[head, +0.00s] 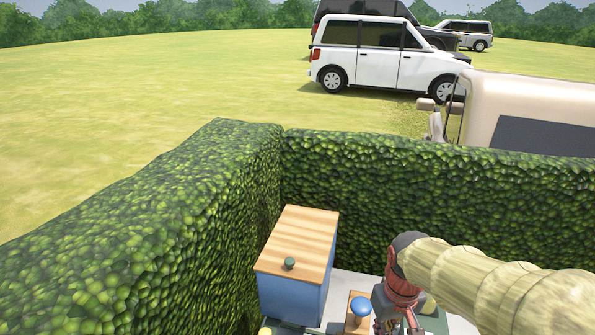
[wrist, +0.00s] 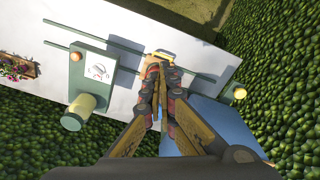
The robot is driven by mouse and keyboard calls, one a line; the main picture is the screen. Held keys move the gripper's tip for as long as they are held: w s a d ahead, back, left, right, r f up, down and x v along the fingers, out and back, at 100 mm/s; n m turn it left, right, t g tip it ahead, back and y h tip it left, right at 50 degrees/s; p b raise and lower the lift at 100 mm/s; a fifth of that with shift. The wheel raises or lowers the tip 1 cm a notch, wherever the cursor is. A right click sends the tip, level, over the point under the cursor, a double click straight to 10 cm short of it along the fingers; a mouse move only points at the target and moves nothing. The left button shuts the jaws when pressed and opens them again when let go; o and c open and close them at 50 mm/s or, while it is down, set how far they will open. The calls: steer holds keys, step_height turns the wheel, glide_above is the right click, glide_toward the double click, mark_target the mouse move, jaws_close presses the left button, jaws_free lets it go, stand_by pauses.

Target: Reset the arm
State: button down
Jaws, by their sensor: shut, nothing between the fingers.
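My gripper (wrist: 160,64) is shut and empty in the wrist view, its two fingers meeting above the white surface. In the head view my gripper (head: 397,327) is at the bottom edge, partly cut off, at the end of my arm. It is to the right of a blue box with a wooden lid (head: 298,243) and a small dark green knob. A blue round knob (head: 361,306) on a wooden block stands between the box and my gripper. A small yellow piece shows just behind the fingertips in the wrist view; I cannot tell whether they touch it.
Tall hedges (head: 400,175) enclose the left and back. The wrist view shows a white surface (wrist: 120,30) with green rails, a green panel (wrist: 91,68), a pale yellow-green cylinder (wrist: 77,113) and a flower planter (wrist: 15,67) at left. Parked vehicles (head: 370,55) stand on grass beyond.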

steer(key=s+f+m+t+b, duration=0.1)
steer(key=s+f+t+b, duration=0.3)
steer(key=s+b, duration=0.7)
steer(key=b, duration=0.2)
steer(key=shift+s+a+m+t+b, duration=0.15)
steer(key=shift+s+m+t+b, duration=0.15)
steer(key=shift+t+b, duration=0.1)
